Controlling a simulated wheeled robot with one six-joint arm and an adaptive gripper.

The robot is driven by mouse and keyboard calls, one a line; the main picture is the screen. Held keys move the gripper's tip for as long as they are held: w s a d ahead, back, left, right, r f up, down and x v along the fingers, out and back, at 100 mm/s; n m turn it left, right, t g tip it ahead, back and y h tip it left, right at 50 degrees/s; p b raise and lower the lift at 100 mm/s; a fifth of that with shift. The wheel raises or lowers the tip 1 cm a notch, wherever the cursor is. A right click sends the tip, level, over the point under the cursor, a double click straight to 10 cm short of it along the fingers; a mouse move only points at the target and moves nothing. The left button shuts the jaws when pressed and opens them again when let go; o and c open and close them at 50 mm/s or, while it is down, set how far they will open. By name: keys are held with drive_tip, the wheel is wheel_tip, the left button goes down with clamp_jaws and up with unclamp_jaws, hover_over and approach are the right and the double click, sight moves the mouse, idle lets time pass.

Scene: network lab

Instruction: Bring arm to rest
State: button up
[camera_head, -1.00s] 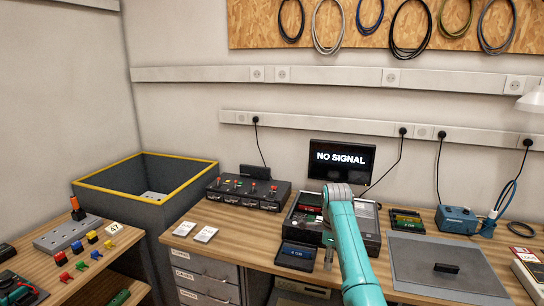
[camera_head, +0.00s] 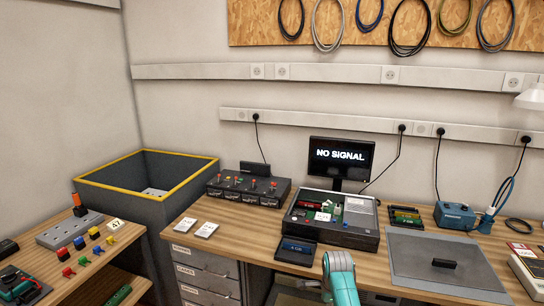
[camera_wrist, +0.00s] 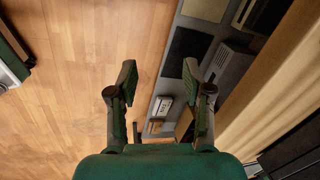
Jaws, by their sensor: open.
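My teal arm (camera_head: 342,277) is at the bottom middle of the head view, low in front of the desk's front edge. My gripper itself is out of that view. In the wrist view my gripper (camera_wrist: 159,75) is open, its two fingers well apart with nothing between them. Below it are the wooden floor (camera_wrist: 90,60) and a strip of grey surface with several items on it, out of reach of the fingertips as far as I can tell.
The wooden desk (camera_head: 224,250) carries an open black case (camera_head: 355,236), a monitor (camera_head: 341,158), a box with switches (camera_head: 248,190), a grey mat (camera_head: 440,262) and a blue device (camera_head: 455,216). A grey bin with a yellow rim (camera_head: 147,153) stands left. A lower side bench (camera_head: 120,240) holds small coloured parts.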

drive_tip(key=s+f+n+t, duration=0.3)
drive_tip(key=s+f+n, duration=0.2)
drive_tip(key=s+f, duration=1.1)
drive_tip(key=s+f+n+t, duration=0.1)
drive_tip(key=s+n+t, duration=0.35)
drive_tip(key=s, duration=1.45)
drive_tip(key=s+r+n+t, duration=0.1)
drive_tip(key=s+r+n, duration=0.1)
drive_tip(key=s+r, duration=0.55)
drive_tip(key=s+r+n+t, duration=0.1)
drive_tip(key=s+r+n, duration=0.3)
drive_tip(key=s, duration=0.6)
drive_tip(key=s+r+n+t, duration=0.1)
drive_tip(key=s+r, duration=0.4)
drive_tip(key=r, duration=0.4)
drive_tip(key=s+r+n+t, duration=0.2)
drive_tip(key=s+r, duration=0.3)
drive_tip(key=r, duration=0.4)
drive_tip(key=shift+d+r, duration=0.15)
drive_tip(key=shift+r, duration=0.2)
